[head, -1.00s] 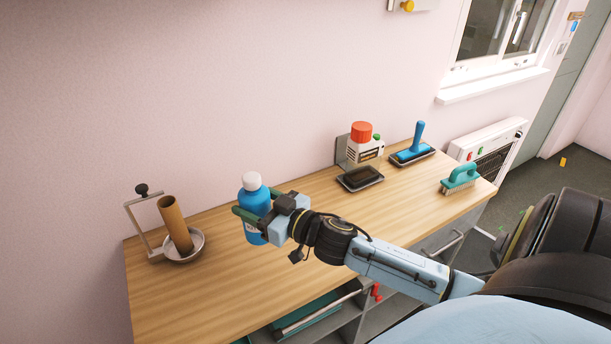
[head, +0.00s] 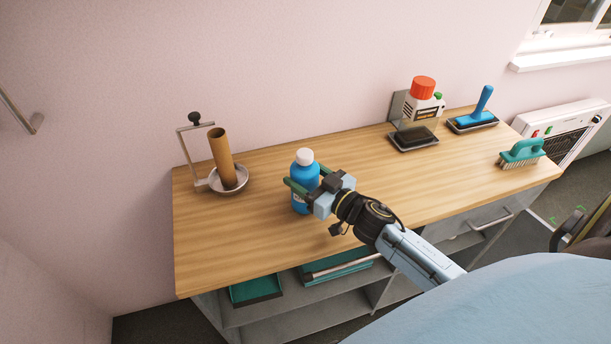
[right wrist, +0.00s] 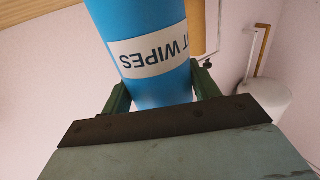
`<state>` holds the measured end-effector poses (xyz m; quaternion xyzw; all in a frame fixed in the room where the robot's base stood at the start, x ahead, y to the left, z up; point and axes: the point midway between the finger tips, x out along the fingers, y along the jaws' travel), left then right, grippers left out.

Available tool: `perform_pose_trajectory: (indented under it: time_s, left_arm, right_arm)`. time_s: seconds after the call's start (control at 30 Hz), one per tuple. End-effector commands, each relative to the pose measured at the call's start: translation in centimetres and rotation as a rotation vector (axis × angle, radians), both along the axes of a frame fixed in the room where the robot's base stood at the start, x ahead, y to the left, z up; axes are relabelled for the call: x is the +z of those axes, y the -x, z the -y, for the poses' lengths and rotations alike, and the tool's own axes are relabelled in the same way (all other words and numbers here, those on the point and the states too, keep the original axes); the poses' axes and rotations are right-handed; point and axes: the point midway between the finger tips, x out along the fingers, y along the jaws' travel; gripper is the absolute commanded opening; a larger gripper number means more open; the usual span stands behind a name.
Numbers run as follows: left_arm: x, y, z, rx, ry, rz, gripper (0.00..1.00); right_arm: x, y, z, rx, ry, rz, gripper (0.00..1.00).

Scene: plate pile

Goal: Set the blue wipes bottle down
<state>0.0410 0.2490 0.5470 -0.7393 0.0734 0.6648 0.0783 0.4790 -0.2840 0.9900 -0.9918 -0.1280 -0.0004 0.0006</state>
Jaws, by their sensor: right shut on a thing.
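The blue wipes bottle (head: 299,203) with a white cap is upright at the wooden worktop (head: 235,240), left of its middle. I cannot tell whether its base touches the wood. My right gripper (head: 303,188) is shut around the bottle's body from the right. In the right wrist view the bottle (right wrist: 150,90) fills the space between the green fingers (right wrist: 162,92), its "WIPES" label upside down. My left gripper is not in view.
A metal holder with a brown tube (head: 222,155) in a dish stands left of the bottle. A red-capped container (head: 422,100), a blue-handled tool (head: 483,105) and a teal brush (head: 522,152) stand at the right. The worktop's front left is clear; shelves with teal trays (head: 255,288) lie below.

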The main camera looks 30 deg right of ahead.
Motion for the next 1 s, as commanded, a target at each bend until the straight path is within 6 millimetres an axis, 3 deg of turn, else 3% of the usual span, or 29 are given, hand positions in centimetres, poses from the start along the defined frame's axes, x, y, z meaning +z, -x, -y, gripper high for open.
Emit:
perform_pose_trajectory:
  time_s: [0.07,0.1,0.27,0.63,0.77,1.0]
  left_arm:
    - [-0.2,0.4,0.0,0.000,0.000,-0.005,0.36]
    - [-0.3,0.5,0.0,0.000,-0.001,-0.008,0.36]
    - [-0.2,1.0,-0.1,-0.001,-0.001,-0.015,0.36]
    - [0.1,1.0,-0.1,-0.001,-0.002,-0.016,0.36]
    - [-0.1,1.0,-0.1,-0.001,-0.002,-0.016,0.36]
    - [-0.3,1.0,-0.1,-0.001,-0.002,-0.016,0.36]
  right_arm:
    - [-0.2,0.0,0.0,0.001,-0.001,0.002,0.28]
    - [-0.4,0.0,0.0,0.000,-0.001,-0.001,0.62]
    - [-0.3,0.0,0.0,0.000,-0.001,-0.001,0.82]
    - [0.1,0.1,0.0,0.000,0.000,-0.001,0.82]
    - [-0.2,1.8,0.4,0.000,0.000,-0.005,0.82]
    - [-0.2,6.4,1.6,0.000,0.000,-0.005,0.82]
